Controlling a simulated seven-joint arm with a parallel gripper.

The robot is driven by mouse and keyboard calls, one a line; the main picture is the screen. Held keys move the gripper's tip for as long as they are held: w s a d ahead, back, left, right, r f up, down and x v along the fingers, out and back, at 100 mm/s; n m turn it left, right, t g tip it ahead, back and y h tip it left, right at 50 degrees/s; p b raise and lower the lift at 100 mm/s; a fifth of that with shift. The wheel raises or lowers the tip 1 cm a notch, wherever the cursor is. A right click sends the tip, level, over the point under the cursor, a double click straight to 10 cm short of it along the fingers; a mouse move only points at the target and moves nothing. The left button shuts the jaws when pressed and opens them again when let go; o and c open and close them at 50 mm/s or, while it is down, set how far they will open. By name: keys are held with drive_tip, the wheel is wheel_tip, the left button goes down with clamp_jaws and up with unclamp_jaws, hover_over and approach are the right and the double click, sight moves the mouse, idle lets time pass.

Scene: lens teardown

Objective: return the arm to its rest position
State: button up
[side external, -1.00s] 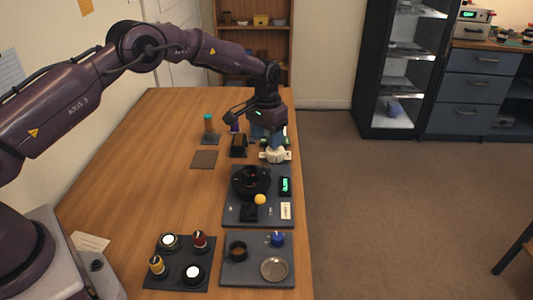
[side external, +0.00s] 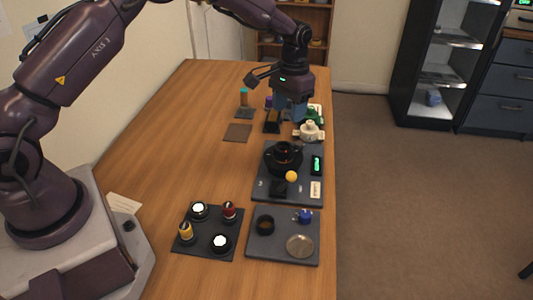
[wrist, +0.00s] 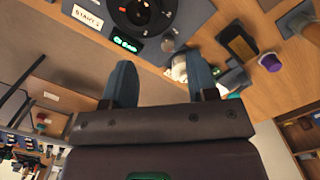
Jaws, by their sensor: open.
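My gripper (side external: 293,112) hangs over the far right part of the table, just above and behind a white fitting (side external: 310,131) in the side view. In the wrist view the blue-grey fingers of my gripper (wrist: 161,82) stand wide apart with nothing between them. My purple arm reaches from its base at the left, raised and bent over the table, so the gripper is well away from the base.
Below the gripper is a dark board (side external: 262,188) with a black lens ring (side external: 283,157) and a yellow ball. Nearer are a parts tray (side external: 284,252) and a dark tray (side external: 212,250) of knobs. A brown mat (side external: 237,132) lies left. The table's left middle is clear.

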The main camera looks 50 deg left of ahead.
drive_tip(key=s+d+r+t, duration=0.1)
drive_tip(key=s+r+t, duration=0.1)
drive_tip(key=s+r, duration=0.5)
drive_tip(key=s+r+t, duration=0.2)
drive_tip(key=s+r, duration=0.4)
drive_tip(key=s, duration=0.7)
drive_tip(key=s+d+r+t, duration=0.1)
drive_tip(key=s+r+t, duration=0.1)
drive_tip(key=s+r, duration=0.5)
drive_tip(key=shift+s+d+r+m, duration=0.3)
drive_tip(key=shift+s+d, duration=0.05)
drive_tip(key=shift+s, duration=1.7)
